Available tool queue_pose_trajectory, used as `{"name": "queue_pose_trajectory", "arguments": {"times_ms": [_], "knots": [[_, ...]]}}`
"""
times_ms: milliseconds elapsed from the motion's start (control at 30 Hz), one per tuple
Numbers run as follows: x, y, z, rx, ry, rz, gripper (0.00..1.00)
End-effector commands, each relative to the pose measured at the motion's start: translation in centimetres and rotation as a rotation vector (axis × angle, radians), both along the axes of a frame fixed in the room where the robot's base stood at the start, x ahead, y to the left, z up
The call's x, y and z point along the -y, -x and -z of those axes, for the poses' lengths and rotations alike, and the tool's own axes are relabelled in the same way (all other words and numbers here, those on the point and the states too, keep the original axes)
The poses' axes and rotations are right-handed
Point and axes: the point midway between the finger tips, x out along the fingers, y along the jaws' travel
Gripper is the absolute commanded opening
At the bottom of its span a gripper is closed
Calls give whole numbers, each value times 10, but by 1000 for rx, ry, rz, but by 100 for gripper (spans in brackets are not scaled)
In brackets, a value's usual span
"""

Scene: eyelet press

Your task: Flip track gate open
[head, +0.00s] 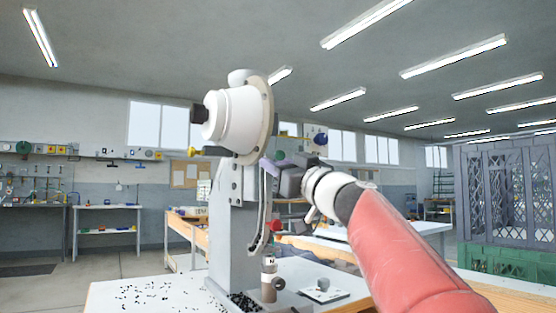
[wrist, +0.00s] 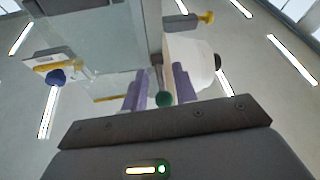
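My gripper (head: 268,166) is at the upper end of this track, just below the drum. In the wrist view my gripper (wrist: 160,90) is open, its two purple fingers apart. A small green knob (wrist: 164,99) on a thin stem shows between them, nearer the right finger; I cannot tell if they touch. Whether this knob belongs to the track gate is unclear. The gate itself is not clearly visible.
A red knob (head: 275,226) sits beside the lower track. Dark eyelets (head: 148,297) are scattered on the white table (head: 110,285).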

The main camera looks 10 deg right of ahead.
Motion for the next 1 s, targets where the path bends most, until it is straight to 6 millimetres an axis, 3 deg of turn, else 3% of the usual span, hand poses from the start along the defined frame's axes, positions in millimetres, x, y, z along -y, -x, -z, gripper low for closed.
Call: {"name": "queue_pose_trajectory", "arguments": {"times_ms": [167,400,1000], "knots": [[0,0,0,0,0,0,28],[0,0,1,0,0,0,0],[-1,-1,-5,-136,46,-4,0]]}}
